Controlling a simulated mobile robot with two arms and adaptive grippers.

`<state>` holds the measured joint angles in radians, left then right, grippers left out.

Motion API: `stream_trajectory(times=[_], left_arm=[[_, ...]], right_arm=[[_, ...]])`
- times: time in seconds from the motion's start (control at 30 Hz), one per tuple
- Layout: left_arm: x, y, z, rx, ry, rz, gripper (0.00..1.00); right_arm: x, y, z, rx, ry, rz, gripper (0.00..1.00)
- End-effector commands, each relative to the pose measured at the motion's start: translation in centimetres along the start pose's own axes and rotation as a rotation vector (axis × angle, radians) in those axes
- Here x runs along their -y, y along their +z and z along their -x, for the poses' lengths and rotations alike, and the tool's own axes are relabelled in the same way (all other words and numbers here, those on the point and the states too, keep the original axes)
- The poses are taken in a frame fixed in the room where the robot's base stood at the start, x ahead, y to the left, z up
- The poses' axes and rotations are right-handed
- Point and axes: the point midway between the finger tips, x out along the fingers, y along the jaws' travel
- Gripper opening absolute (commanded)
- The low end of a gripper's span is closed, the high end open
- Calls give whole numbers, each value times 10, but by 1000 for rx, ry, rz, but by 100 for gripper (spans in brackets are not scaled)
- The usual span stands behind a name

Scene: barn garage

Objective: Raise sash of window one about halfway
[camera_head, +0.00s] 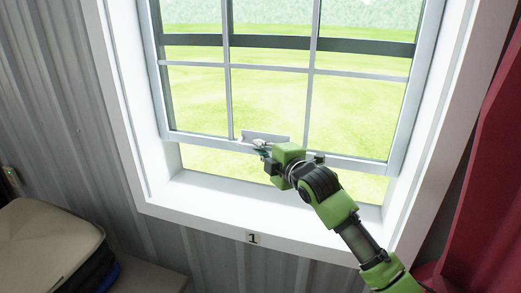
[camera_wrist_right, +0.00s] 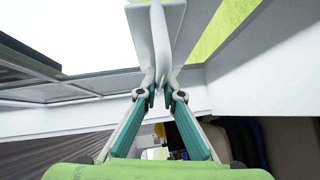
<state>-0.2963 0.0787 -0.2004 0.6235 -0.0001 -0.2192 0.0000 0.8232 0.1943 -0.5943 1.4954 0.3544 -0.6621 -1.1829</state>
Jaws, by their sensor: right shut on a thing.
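Window one, marked by a "1" label (camera_head: 253,239) below its sill, has a white frame with a sash (camera_head: 215,144) of several panes. The sash's bottom rail stands a little above the sill, leaving a low gap with grass showing through. My right gripper (camera_head: 262,148) is at the middle of the bottom rail, at a pale lift handle (camera_head: 268,136). In the right wrist view, the fingers of the right gripper (camera_wrist_right: 160,92) are closed on the white handle plate (camera_wrist_right: 158,45). My left gripper is not in view.
A red curtain (camera_head: 485,190) hangs at the right. A beige cushioned item (camera_head: 45,245) sits at the lower left, by a corrugated metal wall (camera_head: 55,110). The white sill (camera_head: 210,200) is bare.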

Motion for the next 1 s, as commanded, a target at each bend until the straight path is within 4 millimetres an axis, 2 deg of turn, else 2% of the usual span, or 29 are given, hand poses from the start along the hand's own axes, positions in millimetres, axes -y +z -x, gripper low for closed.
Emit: stream_trajectory(times=[0.03, 0.1, 0.13, 0.57, 0.77, 1.0], left_arm=[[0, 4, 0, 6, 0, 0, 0], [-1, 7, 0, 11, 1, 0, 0], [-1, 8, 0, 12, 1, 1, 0], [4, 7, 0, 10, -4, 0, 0], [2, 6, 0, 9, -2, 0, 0], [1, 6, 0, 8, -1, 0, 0]], right_arm=[[-2, 0, 0, 0, 5, 1, 0], [-2, 0, 0, 0, 5, 1, 23], [-2, 0, 0, 0, 4, 1, 25], [0, 1, 5, 1, 0, 1, 25], [1, 1, 34, 1, 1, 4, 25], [0, 2, 81, 2, 1, 4, 25]])
